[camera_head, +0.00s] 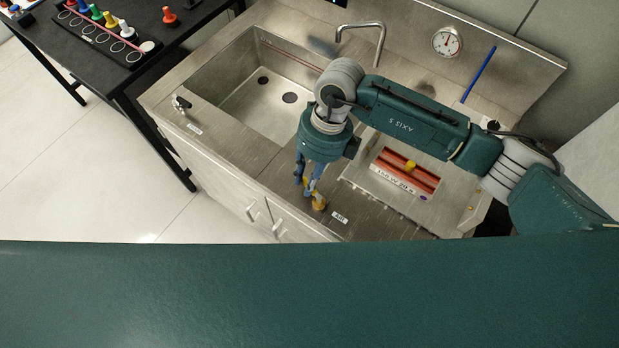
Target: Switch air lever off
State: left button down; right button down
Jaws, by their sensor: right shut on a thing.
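The air lever (319,204) is a small brass-yellow fitting on the steel counter's front strip, beside a white label reading AIR (340,217). My right gripper (311,192) reaches down from above with its blue-grey fingers at the lever. It is shut on the lever, and the fingers and wrist hide part of it. The lever's exact angle is too small to tell. My left gripper is not in view.
A sink basin (262,95) with a tap (362,30) lies left of my arm. Another labelled valve (181,105) stands at the counter's left. A recessed tray (408,172) lies right of the gripper. A pressure gauge (447,42) is on the back panel.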

jog(key=n+b, duration=0.2)
jog(key=a+b, duration=0.1)
jog(key=shift+s+f+n+g+h, duration=0.2)
jog(key=shift+s+n+g+h, duration=0.1)
jog(key=shift+n, duration=0.1)
jog(key=shift+s+r+n+b, duration=0.1)
jog(key=shift+r+n+b, duration=0.2)
jog(key=shift+b, duration=0.15)
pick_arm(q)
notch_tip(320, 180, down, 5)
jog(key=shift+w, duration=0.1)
pick_arm(e)
jog(key=c, duration=1.5)
grip_release()
jog(key=shift+c, duration=0.2)
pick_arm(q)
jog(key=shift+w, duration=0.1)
pick_arm(e)
jog(key=v, duration=1.2)
